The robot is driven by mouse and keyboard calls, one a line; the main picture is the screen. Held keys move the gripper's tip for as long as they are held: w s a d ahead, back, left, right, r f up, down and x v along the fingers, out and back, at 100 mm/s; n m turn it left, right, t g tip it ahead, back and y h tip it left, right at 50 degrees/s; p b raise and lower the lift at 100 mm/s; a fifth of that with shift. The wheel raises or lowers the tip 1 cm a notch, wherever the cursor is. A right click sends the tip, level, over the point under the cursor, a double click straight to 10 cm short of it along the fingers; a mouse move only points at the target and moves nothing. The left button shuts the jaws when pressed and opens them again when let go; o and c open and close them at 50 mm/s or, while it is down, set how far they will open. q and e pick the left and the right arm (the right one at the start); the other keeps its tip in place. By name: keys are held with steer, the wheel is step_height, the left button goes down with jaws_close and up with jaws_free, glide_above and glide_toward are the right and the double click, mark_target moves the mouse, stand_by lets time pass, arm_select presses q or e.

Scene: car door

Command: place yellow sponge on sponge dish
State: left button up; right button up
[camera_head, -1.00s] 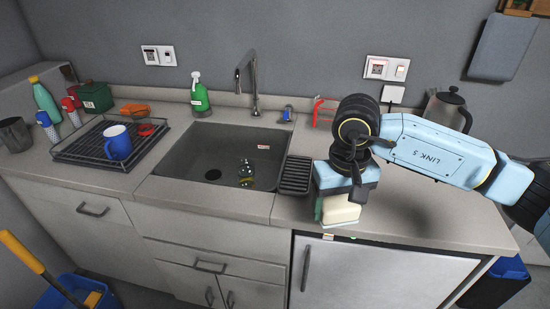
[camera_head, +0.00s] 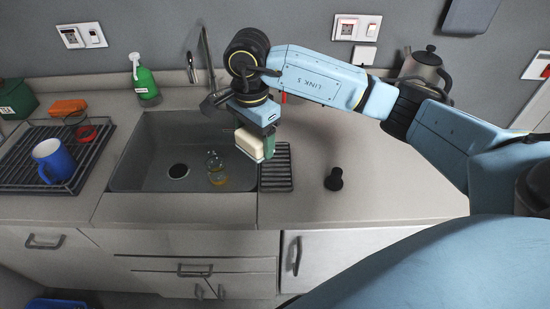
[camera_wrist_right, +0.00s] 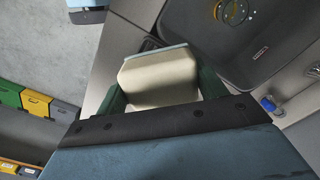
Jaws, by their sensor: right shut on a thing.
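The pale yellow sponge (camera_head: 249,146) is held in my right gripper (camera_head: 254,138), between its green fingers. It hangs near the right edge of the sink, above and slightly left of the sponge dish. The wrist view shows the cream face of the sponge (camera_wrist_right: 160,78) between the two fingers (camera_wrist_right: 160,95). The black ribbed sponge dish (camera_head: 276,170) lies on the counter right of the sink, with nothing on its visible part. The sponge and gripper hide its back left part. My left gripper is not in view.
The sink (camera_head: 150,160) lies left of the dish, with glasses (camera_head: 216,170) in it. A small black object (camera_head: 333,180) stands to the right. A drying rack (camera_head: 75,185) with a blue mug (camera_head: 53,160) is at left. A kettle (camera_head: 424,68) stands at the back right. The front right counter is clear.

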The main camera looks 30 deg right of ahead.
steer(key=m, duration=0.3)
steer(key=shift+w+d+r, duration=0.15)
steer(key=shift+w+d, duration=0.1)
steer(key=m, duration=0.1)
steer(key=m+p, duration=0.1)
steer(key=m, duration=0.1)
steer(key=d+m, duration=0.1)
steer(key=m, duration=0.1)
steer(key=shift+w+d, duration=0.1)
steer(key=shift+w, duration=0.2)
steer(key=d+m+p, duration=0.1)
steer(key=m, duration=0.4)
steer(key=m+p, duration=0.3)
steer(key=m, duration=1.1)
glide_toward(276, 163)
step_height(276, 163, down, 6)
steer(key=shift+r, duration=0.1)
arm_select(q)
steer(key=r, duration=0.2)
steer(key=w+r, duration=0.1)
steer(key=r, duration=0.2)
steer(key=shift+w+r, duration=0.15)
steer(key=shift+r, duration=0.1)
arm_select(e)
steer(key=shift+f, duration=0.25)
